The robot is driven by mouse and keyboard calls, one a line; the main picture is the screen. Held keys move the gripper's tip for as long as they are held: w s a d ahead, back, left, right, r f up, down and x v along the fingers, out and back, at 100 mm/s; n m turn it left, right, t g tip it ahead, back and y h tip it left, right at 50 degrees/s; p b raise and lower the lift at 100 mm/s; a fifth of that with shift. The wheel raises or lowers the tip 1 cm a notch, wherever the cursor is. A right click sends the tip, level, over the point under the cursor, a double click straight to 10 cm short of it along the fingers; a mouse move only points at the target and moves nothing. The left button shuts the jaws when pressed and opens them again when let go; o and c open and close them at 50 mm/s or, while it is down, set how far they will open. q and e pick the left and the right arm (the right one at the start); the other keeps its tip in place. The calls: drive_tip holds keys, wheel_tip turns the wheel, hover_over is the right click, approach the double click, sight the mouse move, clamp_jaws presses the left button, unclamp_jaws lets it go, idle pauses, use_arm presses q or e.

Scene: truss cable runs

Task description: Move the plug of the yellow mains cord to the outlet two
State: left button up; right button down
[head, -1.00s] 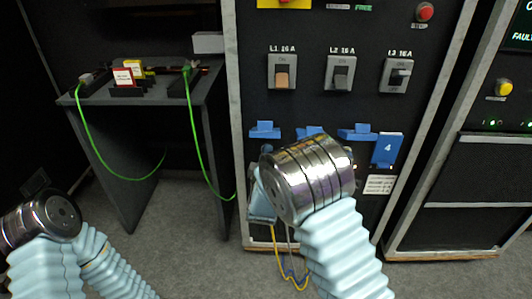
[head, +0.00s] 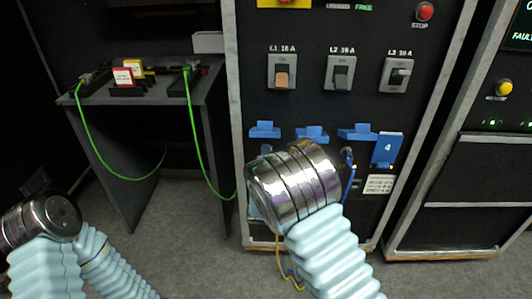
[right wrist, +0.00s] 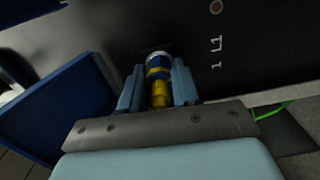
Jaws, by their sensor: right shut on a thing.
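My right gripper (right wrist: 157,88) is shut on the plug of the yellow cord (right wrist: 160,94), a yellow body with a blue and white collar. The plug points at the dark panel beside the printed label L1; I cannot tell whether its tip is inside a socket. In the head view my right wrist hides the jaws and plug. The yellow cord (head: 281,262) hangs below the wrist. Outlet two's blue lid (head: 311,134) shows just above the wrist; its socket is hidden. My left arm's wrist is at the lower left, its jaws not visible.
Blue lids of outlet one (head: 265,130) and outlet three (head: 357,132) flank the middle lid. A blue cord (head: 349,178) hangs at outlet three. A blue board marked 4 (head: 387,149) is to its right. A grey table (head: 150,95) with green cords stands left.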

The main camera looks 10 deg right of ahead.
drive_tip(key=shift+v, duration=2.2)
